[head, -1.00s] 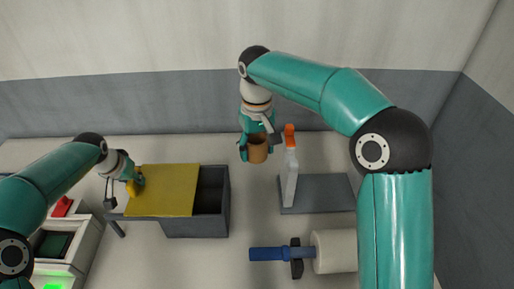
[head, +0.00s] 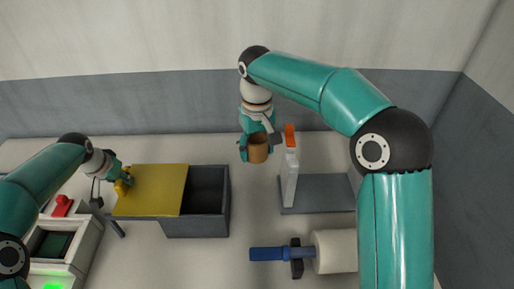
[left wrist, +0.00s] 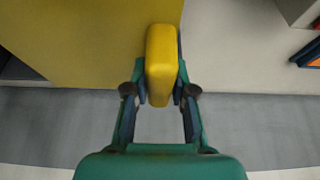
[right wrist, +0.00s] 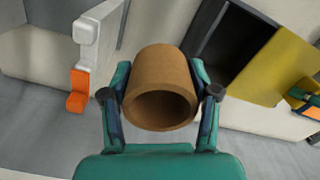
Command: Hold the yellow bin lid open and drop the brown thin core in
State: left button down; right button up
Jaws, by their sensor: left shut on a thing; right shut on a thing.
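The yellow bin lid (head: 152,190) lies across the left part of a dark grey bin (head: 198,228), whose right part is open. My left gripper (head: 124,182) is shut on the lid's yellow handle (left wrist: 162,62) at the lid's left end. The brown thin core (head: 258,149) is a short hollow tube. My right gripper (right wrist: 160,95) is shut on it and holds it up, to the right of and behind the bin's opening in the head view. The lid (right wrist: 278,70) and the dark opening (right wrist: 228,42) also show in the right wrist view.
A blue-handled roll (head: 333,251) lies in front. A white machine with a red button (head: 62,206) is at the left.

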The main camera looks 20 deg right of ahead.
jog(key=w+a+f, duration=0.3)
jog(key=a+f, duration=0.1)
jog(key=a, duration=0.3)
jog(key=w+a+f, duration=0.3)
jog(key=a+f, duration=0.1)
jog(key=a, duration=0.3)
jog(key=shift+a, duration=0.4)
dwell(0.8)
jog(key=shift+f, duration=0.95)
notch_tip(320, 180, down, 6)
jog(key=shift+f, duration=0.25)
dwell(0.3)
jog(key=o, duration=1.1)
jog(key=shift+o, duration=0.2)
jog(key=shift+r, duration=0.1)
